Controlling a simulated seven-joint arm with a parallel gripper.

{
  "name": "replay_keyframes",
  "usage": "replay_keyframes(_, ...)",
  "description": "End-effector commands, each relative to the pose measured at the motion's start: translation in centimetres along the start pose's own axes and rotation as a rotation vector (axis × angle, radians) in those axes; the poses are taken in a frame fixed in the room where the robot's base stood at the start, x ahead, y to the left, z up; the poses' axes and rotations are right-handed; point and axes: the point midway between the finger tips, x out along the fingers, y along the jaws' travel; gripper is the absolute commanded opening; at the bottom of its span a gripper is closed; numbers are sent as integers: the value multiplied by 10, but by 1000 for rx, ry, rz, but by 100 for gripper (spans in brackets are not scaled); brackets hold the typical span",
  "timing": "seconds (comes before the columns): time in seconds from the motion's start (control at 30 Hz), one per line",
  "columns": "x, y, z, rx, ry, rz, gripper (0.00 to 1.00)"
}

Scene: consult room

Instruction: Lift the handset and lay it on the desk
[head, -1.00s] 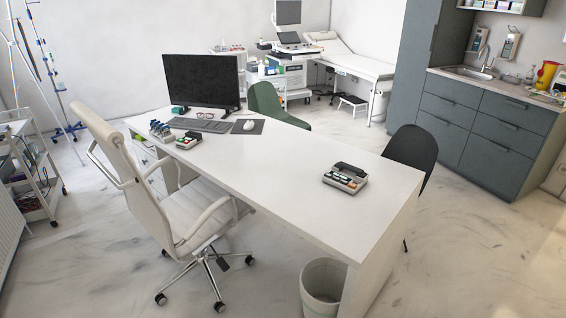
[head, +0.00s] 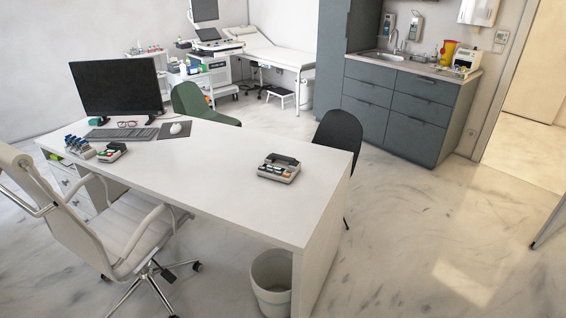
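A grey desk phone (head: 276,172) sits on the white desk (head: 215,180) near its right end. A dark handset (head: 284,159) appears to lie across the back of the phone's top, resting on it. Small coloured patches show on the phone's front face, too small to read. The bare desk top lies around the phone. My gripper is not in view.
A white office chair (head: 100,225), black chair (head: 340,140) and bin (head: 271,283) surround the desk. Floor at right is clear.

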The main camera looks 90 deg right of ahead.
Motion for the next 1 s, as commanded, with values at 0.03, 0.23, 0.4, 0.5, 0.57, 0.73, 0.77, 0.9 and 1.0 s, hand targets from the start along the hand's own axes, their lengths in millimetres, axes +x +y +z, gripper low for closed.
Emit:
replay_keyframes(0.03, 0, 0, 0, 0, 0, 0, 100)
replay_keyframes(0.23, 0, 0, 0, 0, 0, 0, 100)
replay_keyframes(0.4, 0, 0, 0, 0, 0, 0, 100)
replay_keyframes(0.5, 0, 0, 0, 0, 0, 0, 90)
replay_keyframes(0.57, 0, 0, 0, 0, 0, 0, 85)
replay_keyframes(0.73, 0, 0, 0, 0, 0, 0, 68)
replay_keyframes(0.77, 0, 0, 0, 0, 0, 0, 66)
replay_keyframes(0.9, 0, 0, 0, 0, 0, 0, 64)
replay_keyframes(1.0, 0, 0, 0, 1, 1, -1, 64)
